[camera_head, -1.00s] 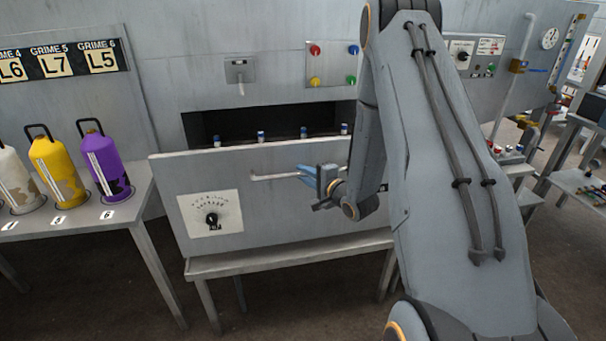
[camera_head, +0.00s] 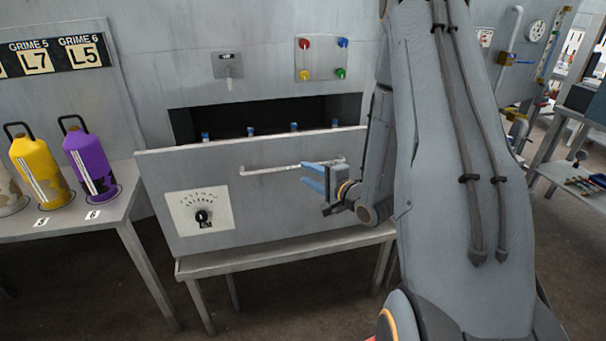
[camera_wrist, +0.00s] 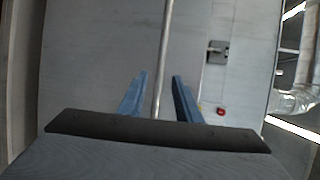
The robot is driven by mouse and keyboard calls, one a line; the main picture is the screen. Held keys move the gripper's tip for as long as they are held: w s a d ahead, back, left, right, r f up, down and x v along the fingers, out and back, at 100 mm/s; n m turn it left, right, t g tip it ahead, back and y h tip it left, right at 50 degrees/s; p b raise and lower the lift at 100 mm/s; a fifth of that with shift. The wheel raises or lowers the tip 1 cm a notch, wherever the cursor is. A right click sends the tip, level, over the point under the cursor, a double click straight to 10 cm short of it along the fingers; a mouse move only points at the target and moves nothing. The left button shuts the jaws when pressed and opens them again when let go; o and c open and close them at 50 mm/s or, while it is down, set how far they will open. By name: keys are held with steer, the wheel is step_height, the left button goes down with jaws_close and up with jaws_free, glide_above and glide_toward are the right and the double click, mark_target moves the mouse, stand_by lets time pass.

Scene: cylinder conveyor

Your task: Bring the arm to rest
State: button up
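My gripper (camera_head: 314,179) is in front of the grey front panel (camera_head: 265,205) of the machine, close to the panel's horizontal bar handle (camera_head: 262,171). Its two blue fingers are apart. In the wrist view my gripper (camera_wrist: 160,88) shows both fingers spread, with the bar handle (camera_wrist: 165,40) running between them in the picture. I cannot tell whether the fingers touch the bar. Nothing is held. My arm is raised and bent on the right side of the head view.
Several small blue-capped cylinders (camera_head: 250,131) stand in the dark slot behind the panel. A dial (camera_head: 201,215) is on the panel's left. A yellow bottle (camera_head: 45,170) and a purple bottle (camera_head: 90,165) stand on the left table. A button plate (camera_head: 322,58) is above the slot.

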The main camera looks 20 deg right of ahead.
steer(key=shift+s, duration=0.15)
stand_by(0.4)
steer(key=s+a+r+n+g+h, duration=0.1)
steer(key=s+a+n+g, duration=0.3)
steer(key=s, duration=0.4)
steer(key=s+a+r+n+g+h, duration=0.1)
steer(key=s+a+n+g, duration=0.3)
steer(key=s, duration=0.4)
steer(key=s+a+r+n+g+h, duration=0.1)
steer(key=s+a+r+n+g, duration=0.1)
steer(key=s+a+n+g, duration=0.2)
steer(key=s+n+g, duration=0.2)
steer(key=s+n, duration=0.2)
steer(key=shift+s+a+h, duration=0.2)
steer(key=shift+a+h, duration=0.15)
steer(key=shift+h, duration=0.05)
steer(key=shift+r, duration=0.1)
